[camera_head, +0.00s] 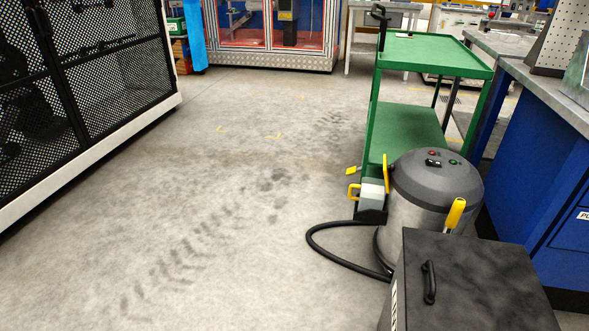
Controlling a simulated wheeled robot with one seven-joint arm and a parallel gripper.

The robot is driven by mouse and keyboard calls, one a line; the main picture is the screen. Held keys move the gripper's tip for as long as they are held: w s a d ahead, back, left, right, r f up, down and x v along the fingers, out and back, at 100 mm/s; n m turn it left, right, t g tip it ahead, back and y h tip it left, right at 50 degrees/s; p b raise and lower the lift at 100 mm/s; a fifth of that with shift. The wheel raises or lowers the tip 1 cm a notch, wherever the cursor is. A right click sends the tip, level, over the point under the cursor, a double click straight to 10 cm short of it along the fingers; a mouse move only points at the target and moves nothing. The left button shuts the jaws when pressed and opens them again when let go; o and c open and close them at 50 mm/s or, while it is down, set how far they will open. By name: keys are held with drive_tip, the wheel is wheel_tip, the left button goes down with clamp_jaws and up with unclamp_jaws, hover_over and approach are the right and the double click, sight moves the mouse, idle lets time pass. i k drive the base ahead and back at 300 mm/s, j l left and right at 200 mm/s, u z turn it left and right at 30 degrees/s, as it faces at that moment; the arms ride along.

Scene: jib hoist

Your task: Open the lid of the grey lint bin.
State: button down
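The dark grey bin (480,290) stands at the bottom right, cut off by the picture's lower edge. Its lid is a flat, smudged top and looks closed. A black bar handle (429,283) sits on the lid near its left edge. A white label (394,305) with dark lettering shows on the bin's left side, too steeply angled to read fully. The front of the bin is out of the picture. My gripper is not in view.
A shop vacuum (440,183) with yellow handles stands right behind the bin, its black hose (325,250) looping left on the floor. Behind it is a green cart (435,52). A blue workbench (550,150) lines the right. A black mesh cage (115,65) stands left. The middle floor is clear.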

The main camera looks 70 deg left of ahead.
sight(453, 282)
drive_tip(key=i+u, duration=0.2)
drive_tip(key=u, duration=0.25)
drive_tip(key=i+u, duration=0.2)
drive_tip(key=u, duration=0.3)
drive_tip(key=i+l+u, duration=0.15)
drive_tip(key=u, duration=0.3)
drive_tip(key=i+l+u, duration=0.15)
drive_tip(key=u, duration=0.35)
drive_tip(key=i+l+u, duration=0.1)
drive_tip(key=l+u, duration=0.2)
drive_tip(key=u, duration=0.15)
